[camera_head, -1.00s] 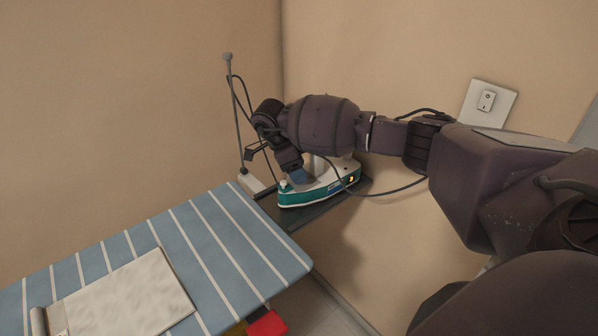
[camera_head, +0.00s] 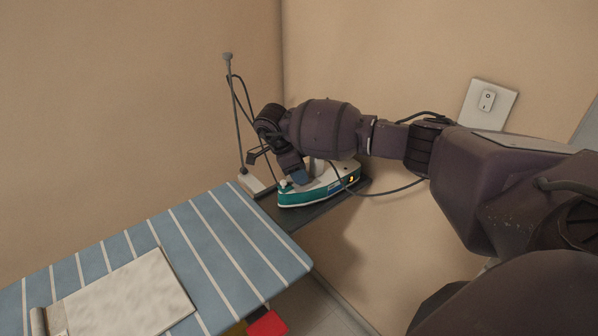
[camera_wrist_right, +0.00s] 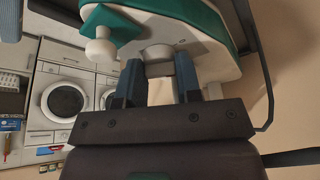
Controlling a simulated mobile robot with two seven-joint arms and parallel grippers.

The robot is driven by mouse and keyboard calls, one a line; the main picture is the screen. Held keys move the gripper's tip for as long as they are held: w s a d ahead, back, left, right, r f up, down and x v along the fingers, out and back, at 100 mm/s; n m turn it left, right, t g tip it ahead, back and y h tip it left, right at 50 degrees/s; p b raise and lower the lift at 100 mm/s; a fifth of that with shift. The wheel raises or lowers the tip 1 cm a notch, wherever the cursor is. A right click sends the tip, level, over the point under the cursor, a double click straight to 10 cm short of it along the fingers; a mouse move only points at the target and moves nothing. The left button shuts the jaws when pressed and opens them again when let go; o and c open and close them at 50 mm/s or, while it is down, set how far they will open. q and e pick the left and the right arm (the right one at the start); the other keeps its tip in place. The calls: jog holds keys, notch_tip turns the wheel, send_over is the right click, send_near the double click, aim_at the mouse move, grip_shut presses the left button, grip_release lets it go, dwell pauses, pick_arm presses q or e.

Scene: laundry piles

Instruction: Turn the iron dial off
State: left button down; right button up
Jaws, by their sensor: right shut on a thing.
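The green and white iron (camera_head: 318,194) rests on the dark stand plate at the end of the ironing board, with a small orange light lit at its rear end. My right gripper (camera_head: 301,178) reaches down over the iron's top. In the right wrist view its two blue fingers (camera_wrist_right: 160,72) are shut on a grey round dial (camera_wrist_right: 158,52) on the iron's white body (camera_wrist_right: 195,48). The fingers partly hide the dial, so its setting is not readable. A white knob (camera_wrist_right: 100,50) on the iron sits left of the fingers. My left gripper is out of view.
The blue striped ironing board (camera_head: 220,240) holds a pale folded cloth (camera_head: 125,295). A thin grey cord pole (camera_head: 238,120) stands behind the iron, and the cord loops near my wrist. A wall switch (camera_head: 487,100) is at right. Washing machines (camera_wrist_right: 65,98) show in the wrist view.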

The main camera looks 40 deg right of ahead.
jog(key=shift+s+n+t+h+b, duration=0.1)
jog(key=shift+n+t+h+b, duration=0.3)
jog(key=shift+n, duration=1.1)
jog(key=shift+s+n+t+b, duration=0.1)
jog(key=shift+n+t, duration=0.6)
jog(key=shift+n, duration=0.8)
jog(key=o, duration=0.9)
jog(key=shift+o, duration=0.2)
jog(key=v, duration=1.1)
